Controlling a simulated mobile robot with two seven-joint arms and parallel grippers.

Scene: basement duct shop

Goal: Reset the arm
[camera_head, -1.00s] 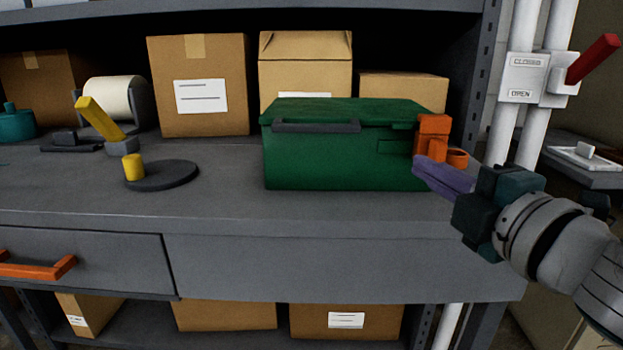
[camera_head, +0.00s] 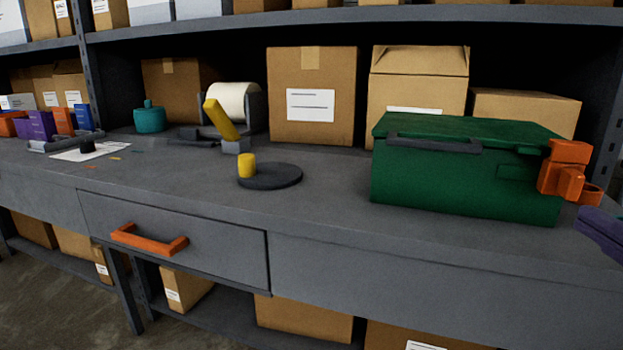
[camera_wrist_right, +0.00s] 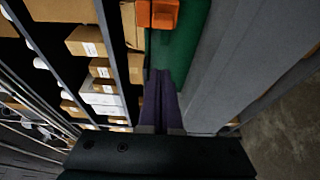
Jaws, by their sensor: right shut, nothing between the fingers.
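My right gripper (camera_head: 598,230) shows at the right edge of the head view, only its purple fingers in the picture. The fingers are shut with nothing between them. They are just right of and below the orange latch (camera_head: 563,170) on the right end of the green box (camera_head: 465,175), and look apart from it. In the right wrist view the shut purple fingers (camera_wrist_right: 161,100) point toward the green box (camera_wrist_right: 183,45) and the orange piece (camera_wrist_right: 158,14). The rest of my right arm is outside the head view. My left gripper is not in view.
The box stands on the grey workbench (camera_head: 330,215). A dark disc with a yellow knob (camera_head: 270,177), a yellow lever (camera_head: 221,120), a paper roll (camera_head: 236,104) and a teal pot (camera_head: 149,118) stand to its left. Cardboard boxes (camera_head: 312,85) line the back. The drawer (camera_head: 210,255) is shut.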

